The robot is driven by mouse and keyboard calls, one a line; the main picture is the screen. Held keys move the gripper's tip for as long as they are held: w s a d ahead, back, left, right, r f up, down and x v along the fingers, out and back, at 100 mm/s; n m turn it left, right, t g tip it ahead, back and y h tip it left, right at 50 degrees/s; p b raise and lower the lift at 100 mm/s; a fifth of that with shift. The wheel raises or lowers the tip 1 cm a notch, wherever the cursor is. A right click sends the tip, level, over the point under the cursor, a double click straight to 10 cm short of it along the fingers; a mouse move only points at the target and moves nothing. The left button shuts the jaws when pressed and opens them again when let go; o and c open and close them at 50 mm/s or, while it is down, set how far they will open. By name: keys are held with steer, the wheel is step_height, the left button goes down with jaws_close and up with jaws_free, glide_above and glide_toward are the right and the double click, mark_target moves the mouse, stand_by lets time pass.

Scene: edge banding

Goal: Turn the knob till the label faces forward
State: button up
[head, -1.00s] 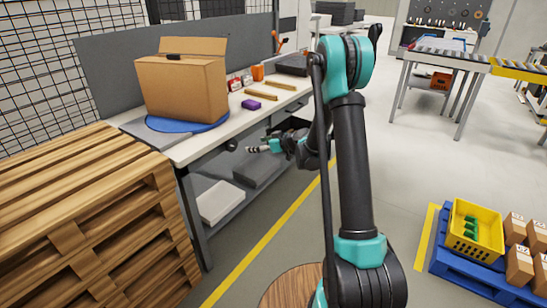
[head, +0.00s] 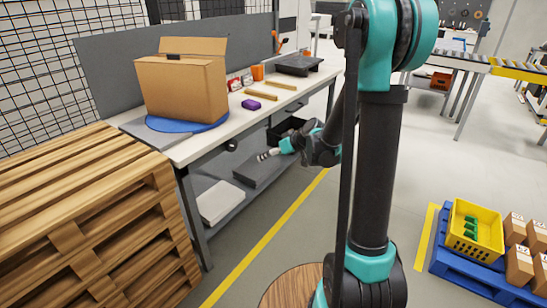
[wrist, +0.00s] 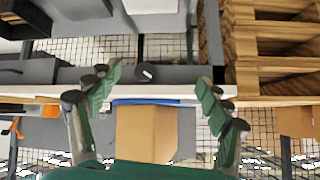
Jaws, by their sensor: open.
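A brown cardboard box (head: 182,90) stands on a blue round turntable (head: 200,127) at the near end of the workbench. No label shows on its visible faces. A small dark knob (head: 232,145) sits under the bench's front edge. In the wrist view the knob (wrist: 145,72) shows a pale end, between and beyond my fingers. The box (wrist: 146,133) and a strip of the blue turntable (wrist: 150,102) also show there. My gripper (head: 265,155) is open and empty, in front of the bench and to the right of the knob, apart from it.
A stacked wooden pallet (head: 90,215) stands left of the bench. The floor before the bench is clear.

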steer(key=shift+s+d, duration=0.35)
steer(key=shift+s, duration=0.4)
steer(key=n+t+y, duration=0.2)
steer(key=n+y, duration=0.1)
glide_toward(233, 144)
steer(key=shift+y, duration=0.3)
steer(key=x, duration=1.1)
steer(key=shift+w+d+f, duration=0.15)
steer(key=shift+f, duration=0.15)
steer(key=shift+c, duration=0.2)
